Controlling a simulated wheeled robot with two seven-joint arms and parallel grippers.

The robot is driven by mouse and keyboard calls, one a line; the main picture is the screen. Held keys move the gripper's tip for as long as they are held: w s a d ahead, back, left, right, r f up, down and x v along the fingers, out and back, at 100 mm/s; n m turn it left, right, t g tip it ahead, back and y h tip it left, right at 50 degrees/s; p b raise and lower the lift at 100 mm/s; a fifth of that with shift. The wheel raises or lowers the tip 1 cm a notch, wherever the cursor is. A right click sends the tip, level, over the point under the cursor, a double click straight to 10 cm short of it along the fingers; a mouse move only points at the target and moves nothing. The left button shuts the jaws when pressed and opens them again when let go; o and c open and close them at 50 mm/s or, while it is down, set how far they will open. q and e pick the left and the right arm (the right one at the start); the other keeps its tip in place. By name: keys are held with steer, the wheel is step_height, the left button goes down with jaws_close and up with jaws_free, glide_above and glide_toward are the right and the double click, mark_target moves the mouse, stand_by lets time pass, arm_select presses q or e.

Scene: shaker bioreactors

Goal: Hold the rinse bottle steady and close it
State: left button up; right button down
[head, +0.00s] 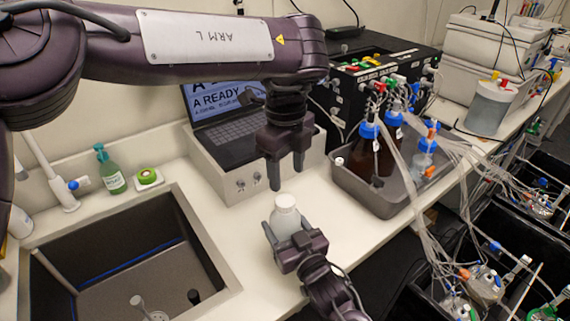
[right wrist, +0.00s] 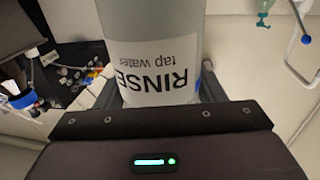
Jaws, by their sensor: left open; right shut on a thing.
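The rinse bottle (head: 285,222) is a pale, translucent bottle with a white, cap-like top (head: 286,202). It stands upright at the bench's front, right of the sink. I cannot tell how tightly the top sits. My right gripper (head: 292,240) is shut on its lower body from the front. In the right wrist view the bottle's label (right wrist: 157,75) reads "RINSE tap water" upside down, between the fingers (right wrist: 157,110); its top is out of view. My left gripper (head: 286,182) is open and empty, pointing down just above the bottle's top, apart from it.
The sink (head: 130,250) lies left of the bottle. A laptop (head: 225,115) on a white box stands behind. A grey tray (head: 375,200) with brown bottles and tubing is to the right. A small white capped item (head: 339,162) is by the tray. Green soap (head: 111,172) stands behind the sink.

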mark_target(285, 200)
arm_select(q)
steer(key=n, duration=0.7)
steer(key=shift+r, duration=0.2)
steer(key=n, duration=0.4)
steer(key=shift+s+a+r, duration=0.1)
steer(key=shift+r, duration=0.05)
steer(key=n, duration=0.4)
steer(key=shift+r, duration=0.1)
steer(key=shift+f, duration=4)
steer(key=shift+a, duration=0.1)
